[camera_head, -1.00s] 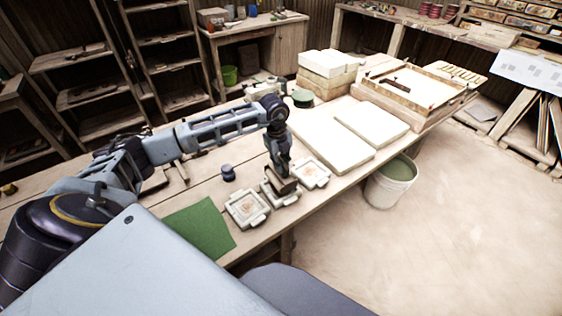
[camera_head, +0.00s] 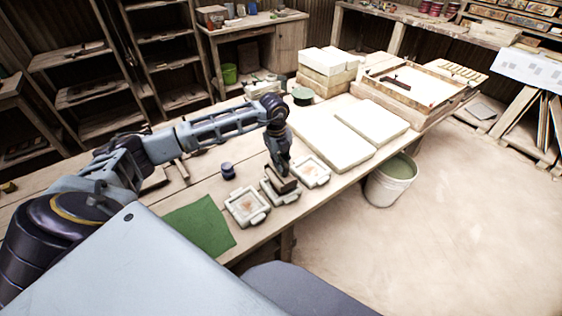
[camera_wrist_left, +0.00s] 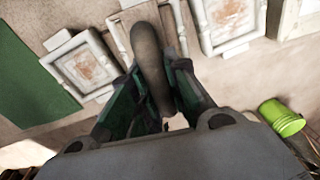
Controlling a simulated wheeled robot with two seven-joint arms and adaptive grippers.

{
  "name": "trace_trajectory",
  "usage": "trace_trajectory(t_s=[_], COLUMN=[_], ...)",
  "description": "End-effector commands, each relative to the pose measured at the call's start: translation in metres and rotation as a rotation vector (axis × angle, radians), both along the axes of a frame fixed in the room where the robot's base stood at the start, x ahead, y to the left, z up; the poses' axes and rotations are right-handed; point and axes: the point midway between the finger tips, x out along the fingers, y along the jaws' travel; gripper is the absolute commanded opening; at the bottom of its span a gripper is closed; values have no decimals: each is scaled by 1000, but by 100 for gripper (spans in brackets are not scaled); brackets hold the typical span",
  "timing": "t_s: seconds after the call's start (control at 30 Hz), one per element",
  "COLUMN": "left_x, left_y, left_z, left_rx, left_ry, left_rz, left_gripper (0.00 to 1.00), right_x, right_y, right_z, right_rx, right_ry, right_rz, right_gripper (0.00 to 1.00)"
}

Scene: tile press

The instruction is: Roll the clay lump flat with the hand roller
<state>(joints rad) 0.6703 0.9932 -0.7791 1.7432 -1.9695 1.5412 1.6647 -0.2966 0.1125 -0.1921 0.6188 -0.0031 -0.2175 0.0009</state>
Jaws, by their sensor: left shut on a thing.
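My left gripper (camera_head: 281,172) points down over the middle of three pale square frames (camera_head: 280,199) on the workbench. It is shut on a brown, rounded bar (camera_wrist_left: 150,60), apparently the hand roller, which shows as a dark block (camera_head: 287,186) in the head view. The bar lies over the middle frame; I cannot tell whether it touches what is inside. That frame's inside is mostly hidden by the bar and fingers. The left frame (camera_head: 246,207) and right frame (camera_head: 312,172) hold reddish-brown marked tiles. No separate clay lump can be made out. My right gripper is not in view.
A green mat (camera_head: 198,226) lies left of the frames, and a small dark blue jar (camera_head: 228,172) stands behind them. White slabs (camera_head: 330,140) lie to the right. A pale bucket (camera_head: 390,181) stands on the floor beyond the bench edge.

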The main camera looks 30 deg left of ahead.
Motion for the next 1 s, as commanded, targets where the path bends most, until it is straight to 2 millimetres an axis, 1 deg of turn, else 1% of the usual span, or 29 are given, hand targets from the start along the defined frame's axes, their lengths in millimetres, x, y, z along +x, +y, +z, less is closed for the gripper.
trace_trajectory(t_s=[0.3, 0.47, 0.67, 1.0], left_x=[0, 0, 0, 0], left_y=[0, 0, 0, 0], left_z=[-6, -9, -12, -17], left_rx=[0, 0, 0, 0], left_ry=[-1, -1, -1, 0], left_rz=[0, 0, 0, 0], left_gripper=[0, 0, 0, 0], right_x=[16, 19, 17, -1], right_y=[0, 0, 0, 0], right_z=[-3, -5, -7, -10], right_rx=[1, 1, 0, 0], right_ry=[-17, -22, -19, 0], right_rz=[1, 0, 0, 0], right_gripper=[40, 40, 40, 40])
